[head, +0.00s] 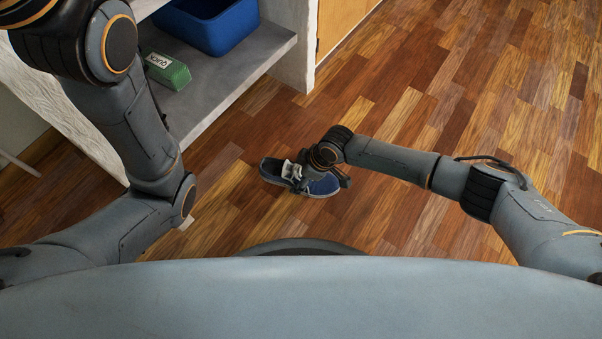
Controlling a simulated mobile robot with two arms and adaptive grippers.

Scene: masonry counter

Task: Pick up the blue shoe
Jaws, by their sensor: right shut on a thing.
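The blue shoe (270,171) has a white sole edge and a pale tongue or lace area. It shows near the middle of the head view, over the wood floor. My right gripper (305,182) is on top of the shoe and shut on it, covering its middle. I cannot tell whether the shoe touches the floor or is slightly above it. My left arm is at the left of the view, and its gripper is not in view.
A grey masonry shelf (225,85) at the upper left holds a blue bin (215,30) and a green box (167,70). A white masonry post (290,45) stands at its right end. The wood floor (450,80) at the upper right is clear.

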